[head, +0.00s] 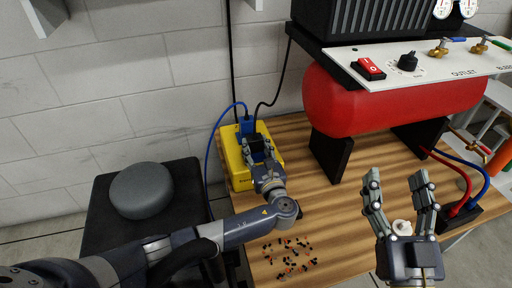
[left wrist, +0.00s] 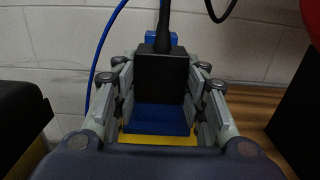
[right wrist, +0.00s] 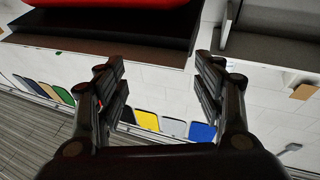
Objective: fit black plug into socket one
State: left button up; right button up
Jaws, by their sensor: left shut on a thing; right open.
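The black plug (left wrist: 162,72) is held between the fingers of my left gripper (head: 257,147), with its black cable rising from the top. In the left wrist view a blue socket block (left wrist: 160,117) shows in line with the plug, on the yellow box (head: 237,172). I cannot tell whether the plug is seated in it or just in front of it. A blue plug or socket (head: 246,122) with a blue cable shows behind my left gripper; no socket numbers are legible. My right gripper (head: 397,186) is open and empty over the table's right part.
The wooden table (head: 330,215) carries several small black and orange bits (head: 288,258) in front of the box. A red compressor tank (head: 395,103) with a white panel stands to the right on black legs.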

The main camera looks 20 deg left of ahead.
jog(key=shift+f, duration=0.15)
jog(key=shift+w+d+f+g+h+p, duration=0.15)
jog(key=shift+f+g, duration=0.3)
jog(key=shift+f, duration=0.25)
jog(key=shift+w+f+g+h+p, duration=0.1)
jog(key=shift+w+f+g+p, duration=0.1)
jog(key=shift+f+g, duration=0.4)
jog(key=shift+w+d+f+g+h+p, duration=0.15)
jog(key=shift+f+g, duration=0.1)
jog(key=shift+f, duration=0.6)
jog(key=shift+s, duration=0.1)
